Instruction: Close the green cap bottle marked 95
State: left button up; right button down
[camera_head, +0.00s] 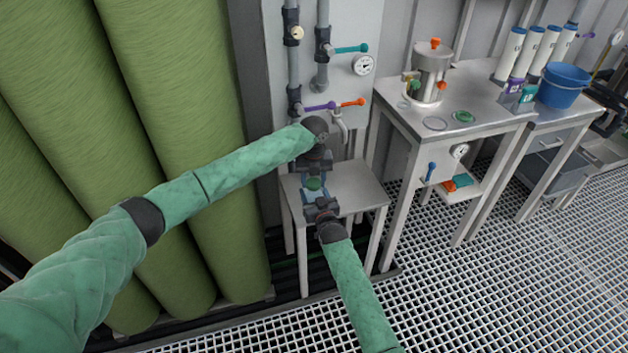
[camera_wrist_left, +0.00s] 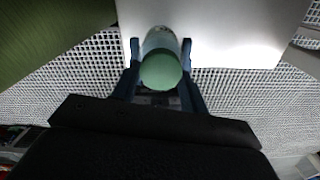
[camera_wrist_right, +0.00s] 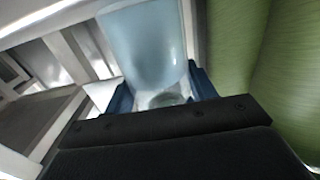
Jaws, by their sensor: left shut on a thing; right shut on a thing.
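The green cap (camera_wrist_left: 160,71) fills the space between the blue fingers of my left gripper (camera_wrist_left: 160,50), which is shut on it. A pale bottle body (camera_wrist_left: 160,40) shows just beyond the cap, in line with it. In the head view the green cap (camera_head: 314,183) lies between both grippers, above the small table. My right gripper (camera_wrist_right: 162,90) is shut on the pale blue, see-through bottle (camera_wrist_right: 145,45), which looms large in the right wrist view. Whether the cap is seated on the neck cannot be told. The bottle's marking is not readable.
A small pale table (camera_head: 358,190) stands beneath the grippers. Tall green vessels (camera_head: 190,150) rise at left. A wall panel with valves and a gauge (camera_head: 363,65) is behind. A bench at right holds a steel vessel (camera_head: 432,68) and a blue bucket (camera_head: 562,85).

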pick_arm(q)
jog(key=shift+m, duration=0.6)
jog(key=o, duration=0.9)
jog(key=shift+o, duration=0.2)
jog(key=shift+r, duration=0.1)
jog(key=shift+r, duration=2.2)
jog(key=shift+c, duration=0.3)
